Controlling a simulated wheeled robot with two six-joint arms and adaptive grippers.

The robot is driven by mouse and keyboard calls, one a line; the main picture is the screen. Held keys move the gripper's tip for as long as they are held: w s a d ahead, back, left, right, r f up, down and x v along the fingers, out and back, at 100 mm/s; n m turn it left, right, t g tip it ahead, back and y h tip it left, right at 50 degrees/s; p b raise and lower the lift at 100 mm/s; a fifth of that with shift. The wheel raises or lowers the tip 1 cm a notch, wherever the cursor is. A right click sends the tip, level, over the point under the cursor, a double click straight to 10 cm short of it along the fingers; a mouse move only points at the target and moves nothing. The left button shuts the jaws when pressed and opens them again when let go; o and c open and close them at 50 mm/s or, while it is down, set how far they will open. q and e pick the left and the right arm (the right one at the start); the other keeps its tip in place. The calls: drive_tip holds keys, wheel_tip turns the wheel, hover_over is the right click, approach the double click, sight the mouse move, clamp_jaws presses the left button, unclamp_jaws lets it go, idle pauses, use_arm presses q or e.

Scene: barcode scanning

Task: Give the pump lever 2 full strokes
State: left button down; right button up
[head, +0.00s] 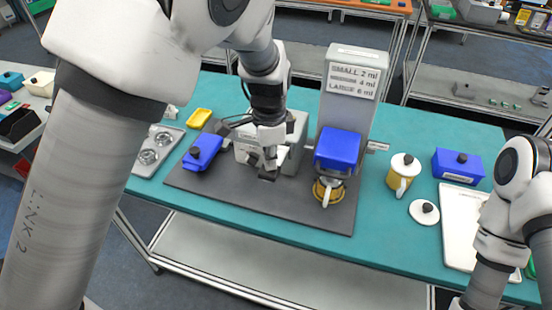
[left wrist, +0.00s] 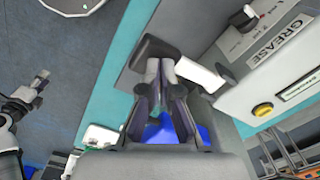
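The pump lever (left wrist: 201,73) has a white arm and a dark grip. It sits at the front of the light grey grease box (head: 297,138), which shows its GREASE label (left wrist: 277,46) in the left wrist view. My left gripper (head: 268,165) is at the lever. In the left wrist view its fingers (left wrist: 163,72) are close together, with their tips at the dark grip; they look shut on it, though the contact is partly hidden.
A dark mat (head: 228,190) lies under the grease box. A dispenser (head: 352,85) with a blue block (head: 339,148) and a yellow cup (head: 327,192) stands to the right. A lidded mug (head: 403,173) and white tray (head: 462,225) are farther right.

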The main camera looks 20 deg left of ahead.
sight(270, 173)
use_arm(q)
drive_tip(key=shift+f+b, duration=1.1)
drive_tip(key=shift+f, duration=1.3)
drive_tip(key=shift+r, duration=0.1)
wheel_tip(270, 173, up, 8)
drive_tip(key=p, duration=0.7)
drive_tip(key=shift+r+p, duration=0.2)
drive_tip(key=shift+p, duration=0.15)
drive_tip(key=shift+f, duration=0.1)
drive_tip(key=shift+w, duration=0.1)
wheel_tip(270, 173, up, 4)
drive_tip(key=p, duration=0.3)
